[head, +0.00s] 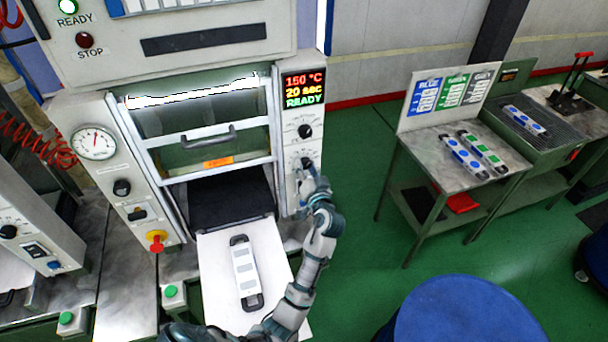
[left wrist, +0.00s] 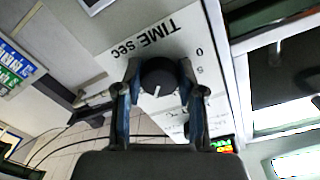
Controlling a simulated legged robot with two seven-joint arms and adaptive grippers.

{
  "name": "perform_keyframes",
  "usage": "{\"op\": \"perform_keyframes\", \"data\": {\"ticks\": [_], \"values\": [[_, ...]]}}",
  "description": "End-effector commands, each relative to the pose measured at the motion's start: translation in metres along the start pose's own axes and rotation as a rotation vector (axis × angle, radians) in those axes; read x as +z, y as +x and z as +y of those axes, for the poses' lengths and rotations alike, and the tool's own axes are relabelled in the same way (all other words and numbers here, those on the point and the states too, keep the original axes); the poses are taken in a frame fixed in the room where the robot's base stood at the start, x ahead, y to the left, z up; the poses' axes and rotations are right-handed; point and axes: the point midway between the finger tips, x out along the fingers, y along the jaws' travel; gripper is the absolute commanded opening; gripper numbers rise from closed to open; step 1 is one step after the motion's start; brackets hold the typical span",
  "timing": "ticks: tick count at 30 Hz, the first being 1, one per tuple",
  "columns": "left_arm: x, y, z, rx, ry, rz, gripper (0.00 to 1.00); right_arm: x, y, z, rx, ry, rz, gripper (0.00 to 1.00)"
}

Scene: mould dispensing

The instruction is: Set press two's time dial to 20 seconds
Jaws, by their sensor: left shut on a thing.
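The press (head: 288,150) stands in front of me. Its display (head: 304,90) reads 150 °C, 20 sec and READY. The time dial (head: 306,162) is the lower black knob on the right panel, partly hidden by my left gripper (head: 309,177). In the left wrist view the dial (left wrist: 158,77) sits between the two fingers of my left gripper (left wrist: 158,80), under upside-down "TIME sec" lettering. The fingers are shut on the knob from both sides. A white pointer line shows on its face. My right gripper is not in view.
Another black knob (head: 304,131) sits just above the time dial. A white plate (head: 215,265) with a white and black part (head: 245,272) lies before the press opening. A blue drum (head: 465,312) and a sorting table (head: 450,160) stand at the right, with green floor between.

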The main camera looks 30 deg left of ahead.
Motion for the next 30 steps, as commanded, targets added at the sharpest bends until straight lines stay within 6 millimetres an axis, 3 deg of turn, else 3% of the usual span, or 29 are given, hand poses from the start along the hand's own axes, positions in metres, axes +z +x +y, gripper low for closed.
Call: {"op": "perform_keyframes", "data": {"ticks": [3,9,25,26,28,30], "values": [[-0.004,-0.002,0.002,0.002,-0.070,0.019,0.04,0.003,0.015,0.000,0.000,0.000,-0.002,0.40],[-0.006,-0.001,0.000,-0.001,-0.142,0.021,0.04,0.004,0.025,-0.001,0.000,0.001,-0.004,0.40],[-0.008,-0.001,-0.003,-0.004,-0.171,0.024,0.04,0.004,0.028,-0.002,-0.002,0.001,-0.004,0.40],[-0.008,-0.001,-0.003,-0.004,-0.171,0.024,0.44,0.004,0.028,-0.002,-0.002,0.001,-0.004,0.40],[-0.008,-0.001,-0.003,-0.004,-0.171,0.023,0.61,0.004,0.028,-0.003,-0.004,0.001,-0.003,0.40],[-0.006,0.000,-0.003,-0.004,-0.170,0.019,0.64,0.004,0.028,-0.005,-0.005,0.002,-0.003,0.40]]}}
